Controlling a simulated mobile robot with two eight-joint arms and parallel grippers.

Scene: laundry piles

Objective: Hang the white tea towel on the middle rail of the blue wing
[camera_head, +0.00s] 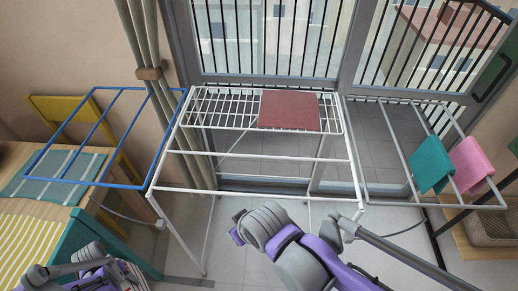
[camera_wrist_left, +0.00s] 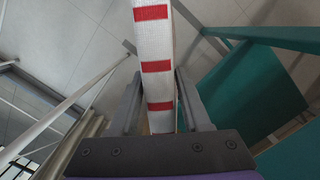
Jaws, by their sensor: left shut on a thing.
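The white tea towel (camera_wrist_left: 153,45) has red stripes and fills the middle of the left wrist view. My left gripper (camera_wrist_left: 158,95) is shut on it, with a dark finger on each side. The towel is not visible in the head view, where my left arm shows only at the bottom left corner. The blue wing (camera_head: 170,138) of the rack is at the left of the head view. Its middle rail (camera_head: 93,134) looks bare. My right arm lies across the bottom middle, and I cannot make out its gripper fingers.
The rack's white middle part (camera_head: 262,194) carries a folded red cloth (camera_head: 289,111). The grey wing (camera_head: 399,143) holds a teal cloth (camera_head: 431,164) and a pink cloth (camera_head: 471,164). A wooden table (camera_head: 72,203) with striped cloths and a yellow chair (camera_head: 55,104) are at the left.

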